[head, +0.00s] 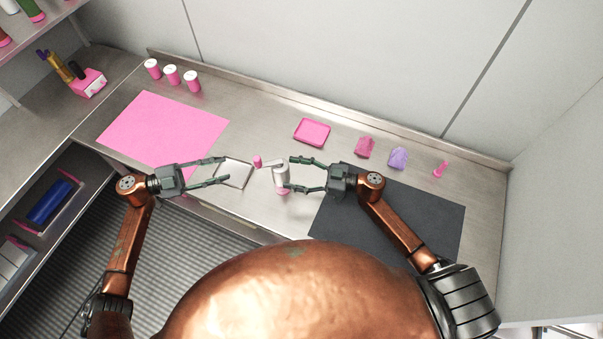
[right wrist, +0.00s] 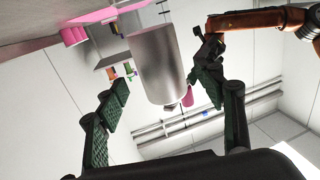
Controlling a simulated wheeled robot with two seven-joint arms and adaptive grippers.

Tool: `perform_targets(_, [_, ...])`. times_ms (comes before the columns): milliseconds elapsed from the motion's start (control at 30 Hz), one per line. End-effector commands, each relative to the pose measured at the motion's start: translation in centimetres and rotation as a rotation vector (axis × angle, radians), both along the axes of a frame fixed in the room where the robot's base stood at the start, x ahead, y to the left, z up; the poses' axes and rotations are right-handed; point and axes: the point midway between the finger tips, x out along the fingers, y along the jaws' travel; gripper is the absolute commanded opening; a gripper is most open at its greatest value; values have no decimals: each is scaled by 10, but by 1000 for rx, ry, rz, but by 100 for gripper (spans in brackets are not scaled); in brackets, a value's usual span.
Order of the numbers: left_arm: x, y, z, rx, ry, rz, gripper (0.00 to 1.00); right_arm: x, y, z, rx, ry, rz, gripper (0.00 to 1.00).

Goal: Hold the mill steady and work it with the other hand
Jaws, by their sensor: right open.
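The mill (head: 281,176) stands upright near the front edge of the counter, with a grey metal body, a pink base and a crank reaching left to a pink knob (head: 257,161). My right gripper (head: 290,174) is open, its fingertips at the mill's right side. In the right wrist view the mill's grey cylinder (right wrist: 160,65) shows between the spread fingers; I cannot tell if either touches it. My left gripper (head: 225,170) is open and empty, left of the knob and apart from it.
A shallow metal tray (head: 246,179) lies by my left fingertips. A pink mat (head: 160,125) lies left, a dark mat (head: 400,225) right. Behind stand several white-lidded pink jars (head: 171,75), a pink tray (head: 312,132), pink and purple bags (head: 398,157) and a small pink item (head: 440,169).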

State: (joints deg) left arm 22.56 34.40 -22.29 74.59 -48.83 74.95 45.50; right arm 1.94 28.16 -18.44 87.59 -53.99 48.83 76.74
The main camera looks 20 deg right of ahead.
Motion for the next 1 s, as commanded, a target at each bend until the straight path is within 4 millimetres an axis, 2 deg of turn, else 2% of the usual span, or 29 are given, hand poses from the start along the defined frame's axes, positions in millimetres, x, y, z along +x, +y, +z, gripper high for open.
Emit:
perform_targets(100, [0, 0, 0, 0, 0, 0, 29, 8, 17, 0, 3, 1, 0, 62])
perform_targets(300, [0, 0, 0, 0, 0, 0, 29, 17, 36, 0, 2, 0, 1, 62])
perform_targets(667, [0, 0, 0, 0, 0, 0, 29, 20, 41, 0, 1, 0, 0, 62])
perform_targets(1000, [0, 0, 0, 0, 0, 0, 29, 19, 40, 0, 1, 0, 0, 40])
